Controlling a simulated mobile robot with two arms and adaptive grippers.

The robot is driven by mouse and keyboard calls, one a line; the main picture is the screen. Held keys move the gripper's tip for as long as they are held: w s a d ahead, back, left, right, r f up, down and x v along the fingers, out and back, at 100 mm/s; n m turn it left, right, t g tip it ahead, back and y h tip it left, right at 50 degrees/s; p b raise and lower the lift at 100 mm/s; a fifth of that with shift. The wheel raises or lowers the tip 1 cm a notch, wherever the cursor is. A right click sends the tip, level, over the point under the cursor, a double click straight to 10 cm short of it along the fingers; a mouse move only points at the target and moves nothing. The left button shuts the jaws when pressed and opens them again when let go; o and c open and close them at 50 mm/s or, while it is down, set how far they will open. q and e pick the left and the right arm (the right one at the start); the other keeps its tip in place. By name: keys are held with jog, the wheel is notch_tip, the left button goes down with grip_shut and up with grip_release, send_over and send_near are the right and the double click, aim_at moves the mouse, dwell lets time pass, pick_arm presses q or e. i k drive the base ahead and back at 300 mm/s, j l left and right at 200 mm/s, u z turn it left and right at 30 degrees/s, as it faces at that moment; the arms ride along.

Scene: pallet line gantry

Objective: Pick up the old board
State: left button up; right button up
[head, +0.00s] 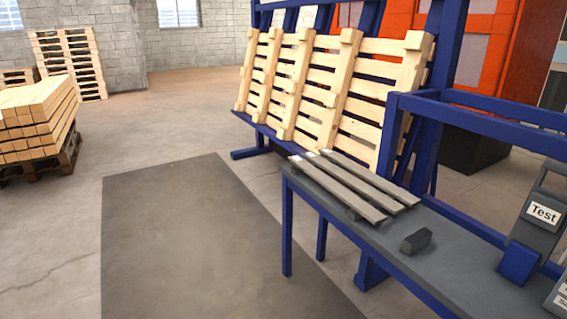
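Three weathered grey boards (345,185) lie side by side at a slant on the grey bench top (440,255), right of the picture's middle. They look like old boards, but I cannot tell which single one is meant. They seem to rest on something low, and a dark edge shows under their near ends. A short dark grey block (416,241) lies apart from them, nearer me on the bench. Neither of my grippers shows in the head view.
A light wooden pallet (341,88) leans on a blue frame (447,50) behind the bench. Blue rails cross above the bench's right side, near a grey holder marked "Test" (543,213). Stacked beams (35,115) stand far left. The dark floor mat (190,240) is clear.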

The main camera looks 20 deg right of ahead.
aim_at(390, 204)
jog(key=i+j+z, duration=0.2)
jog(key=i, duration=0.35)
jog(key=i+j+z, duration=0.15)
jog(key=i, duration=0.4)
jog(key=i+j+z, duration=0.2)
jog(key=i, duration=0.3)
